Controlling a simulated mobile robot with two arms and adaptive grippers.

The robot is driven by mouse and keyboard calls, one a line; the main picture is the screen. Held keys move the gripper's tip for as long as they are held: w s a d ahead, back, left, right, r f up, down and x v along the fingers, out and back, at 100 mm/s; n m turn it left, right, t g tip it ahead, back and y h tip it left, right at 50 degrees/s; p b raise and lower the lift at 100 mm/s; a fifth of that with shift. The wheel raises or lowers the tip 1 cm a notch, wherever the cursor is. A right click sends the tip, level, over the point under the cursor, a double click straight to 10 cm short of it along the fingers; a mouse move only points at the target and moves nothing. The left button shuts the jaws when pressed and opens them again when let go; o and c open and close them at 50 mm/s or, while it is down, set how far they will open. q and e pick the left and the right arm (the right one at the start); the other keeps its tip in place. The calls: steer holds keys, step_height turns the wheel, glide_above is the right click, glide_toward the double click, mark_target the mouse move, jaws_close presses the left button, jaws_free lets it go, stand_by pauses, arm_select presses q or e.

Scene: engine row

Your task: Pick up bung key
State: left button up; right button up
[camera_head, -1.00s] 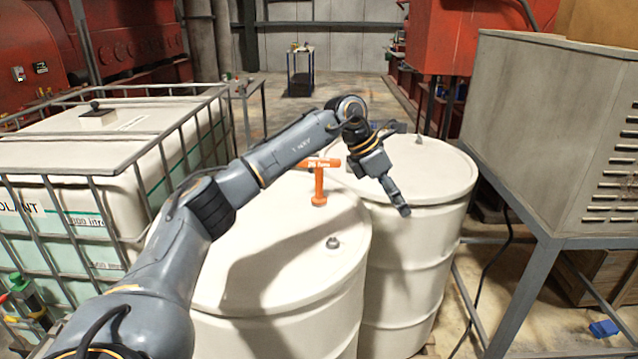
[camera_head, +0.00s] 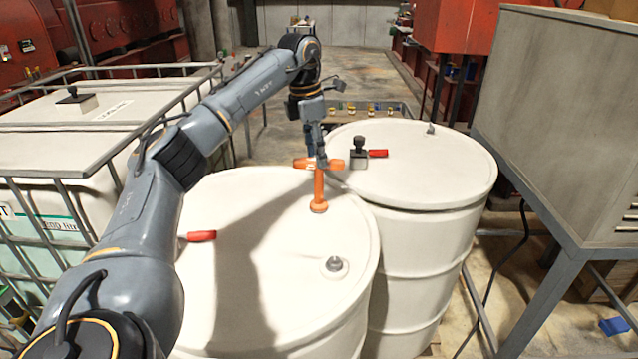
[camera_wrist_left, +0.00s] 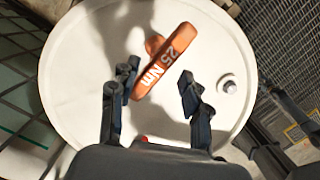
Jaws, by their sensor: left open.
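The bung key (camera_head: 319,186) is an orange T-shaped tool standing upright on the front white drum (camera_head: 270,285). Its stem foot is on the drum top and its crossbar is uppermost. My left gripper (camera_head: 319,158) is open at the crossbar, pointing down and partly hiding it. In the left wrist view, the crossbar (camera_wrist_left: 163,62), marked "25 Nm", lies slanted between the two open fingers (camera_wrist_left: 158,78), closer to the left one. I cannot tell whether a finger touches it.
A grey bung (camera_head: 334,265) and a red handle (camera_head: 202,236) are on the front drum. The second drum (camera_head: 430,185) bears a black-knobbed fitting (camera_head: 359,152) and a red handle (camera_head: 378,153). A caged tank (camera_head: 60,150) stands left, a grey cabinet (camera_head: 560,120) right.

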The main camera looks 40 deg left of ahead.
arm_select(q)
glide_above(321, 203)
steer(key=f, duration=0.2)
steer(key=a+f, duration=0.1)
steer(key=f, duration=0.1)
steer(key=shift+f+p, duration=0.15)
steer(key=shift+p, duration=0.15)
steer(key=shift+w+f, duration=0.1)
steer(key=shift+f, duration=0.2)
steer(key=shift+w+f, duration=0.1)
steer(key=shift+f, duration=0.1)
step_height(321, 203, down, 4)
steer(key=shift+w+f+p, duration=0.15)
steer(key=shift+p, duration=1.05)
steer(key=shift+f, duration=0.25)
steer(key=shift+w+d+r, duration=0.1)
jaws_close()
arm_select(e)
steer(key=r, duration=0.1)
steer(key=s+r, duration=0.1)
steer(key=r, duration=0.1)
steer(key=shift+s+d+r, duration=0.1)
steer(key=shift+s+d, duration=0.1)
